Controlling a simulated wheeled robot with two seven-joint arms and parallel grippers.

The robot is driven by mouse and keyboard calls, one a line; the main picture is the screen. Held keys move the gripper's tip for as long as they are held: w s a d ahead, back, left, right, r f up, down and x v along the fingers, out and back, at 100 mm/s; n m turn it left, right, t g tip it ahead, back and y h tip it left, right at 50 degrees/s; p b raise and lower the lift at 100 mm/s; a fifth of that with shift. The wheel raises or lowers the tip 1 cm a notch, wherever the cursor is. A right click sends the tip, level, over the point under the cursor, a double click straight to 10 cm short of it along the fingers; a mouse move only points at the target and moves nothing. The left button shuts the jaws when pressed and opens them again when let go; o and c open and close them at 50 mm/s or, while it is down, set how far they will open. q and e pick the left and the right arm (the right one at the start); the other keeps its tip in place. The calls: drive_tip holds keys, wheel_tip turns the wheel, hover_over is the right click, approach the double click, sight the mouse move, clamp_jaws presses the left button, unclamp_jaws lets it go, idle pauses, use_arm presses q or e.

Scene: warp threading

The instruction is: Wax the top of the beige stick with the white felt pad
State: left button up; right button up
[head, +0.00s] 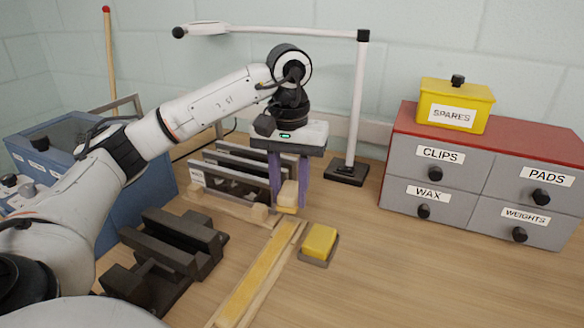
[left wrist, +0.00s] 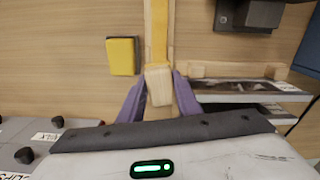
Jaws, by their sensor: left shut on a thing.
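The beige stick (head: 219,318) lies lengthwise on the bench, a yellow strip (head: 262,268) running along its top. In the left wrist view the strip (left wrist: 159,40) reaches up to the pad. My left gripper (head: 289,203) is shut on the white felt pad (head: 289,190), a cream block held between purple fingers at the stick's far end. The pad also shows in the left wrist view (left wrist: 158,84). Yellow shows at the pad's lower edge. Whether it touches the stick is unclear. A yellow wax block (head: 320,240) sits in a dark tray (head: 316,263) right of the stick.
A dark slotted holder (head: 165,255) stands left of the stick. A rack of grey plates (head: 225,175) is behind it. A drawer cabinet (head: 437,185) with a yellow spares box (head: 455,105) stands right. A lamp base (head: 346,172) is at the back. The right front bench is clear.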

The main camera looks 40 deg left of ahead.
use_arm(q)
drive_tip(key=shift+r+p, duration=1)
drive_tip(key=shift+r, duration=0.55)
